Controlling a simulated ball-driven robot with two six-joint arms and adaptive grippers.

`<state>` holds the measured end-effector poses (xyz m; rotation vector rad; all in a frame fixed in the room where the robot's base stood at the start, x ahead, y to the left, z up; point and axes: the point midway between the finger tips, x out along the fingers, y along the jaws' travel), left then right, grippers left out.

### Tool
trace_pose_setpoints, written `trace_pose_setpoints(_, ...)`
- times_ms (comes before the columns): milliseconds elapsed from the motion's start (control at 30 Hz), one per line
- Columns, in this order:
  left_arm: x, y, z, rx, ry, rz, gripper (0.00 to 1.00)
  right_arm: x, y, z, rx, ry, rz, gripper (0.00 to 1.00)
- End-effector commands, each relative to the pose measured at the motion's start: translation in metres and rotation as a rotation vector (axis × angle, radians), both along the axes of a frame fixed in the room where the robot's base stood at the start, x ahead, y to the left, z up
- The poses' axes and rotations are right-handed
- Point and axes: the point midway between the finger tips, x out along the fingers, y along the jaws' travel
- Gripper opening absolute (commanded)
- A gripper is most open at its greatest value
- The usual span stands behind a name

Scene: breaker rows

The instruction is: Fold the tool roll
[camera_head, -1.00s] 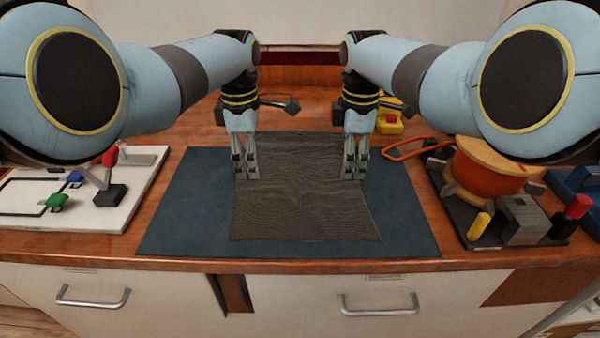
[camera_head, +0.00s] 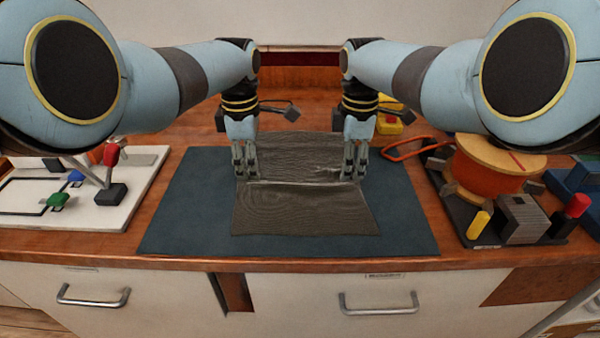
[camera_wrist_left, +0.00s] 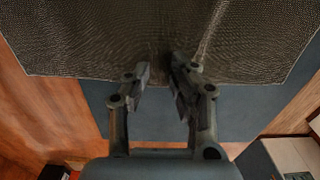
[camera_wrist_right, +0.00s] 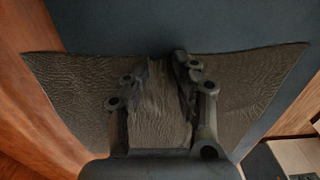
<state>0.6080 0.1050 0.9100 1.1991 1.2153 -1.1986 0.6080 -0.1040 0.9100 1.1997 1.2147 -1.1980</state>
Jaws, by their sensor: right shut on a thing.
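The tool roll (camera_head: 300,208) is a dark grey-brown ribbed cloth on the blue-grey mat (camera_head: 180,210). A pale raised crease runs across it between my grippers, and its near part lies toward the front. My left gripper (camera_head: 245,178) is at the cloth's left edge; in the left wrist view its fingers (camera_wrist_left: 161,80) are close together over the cloth (camera_wrist_left: 90,50), and whether they pinch it is unclear. My right gripper (camera_head: 354,177) is shut on the cloth near its right edge; the right wrist view shows the cloth (camera_wrist_right: 85,95) bunched between the fingers (camera_wrist_right: 166,65).
A white board (camera_head: 90,215) with coloured levers stands left of the mat. A large orange spool (camera_head: 492,170), a grey block (camera_head: 522,218) and a yellow piece (camera_head: 478,224) are on the right. An orange loop (camera_head: 405,150) and a yellow box (camera_head: 390,124) lie behind.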

Motion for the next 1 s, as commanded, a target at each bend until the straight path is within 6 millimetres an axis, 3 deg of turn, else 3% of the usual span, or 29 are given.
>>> trace_pose_setpoints(300,-0.0008,0.0003,-0.0024,0.000,0.001,0.000,0.00,-0.0016,-0.0005,-0.0037,0.000,0.002,0.000,0.00)
trace_pose_setpoints(1000,-0.0022,0.0004,-0.0040,0.001,0.004,0.000,0.00,-0.0028,-0.0009,-0.0054,-0.001,0.005,0.000,0.00)
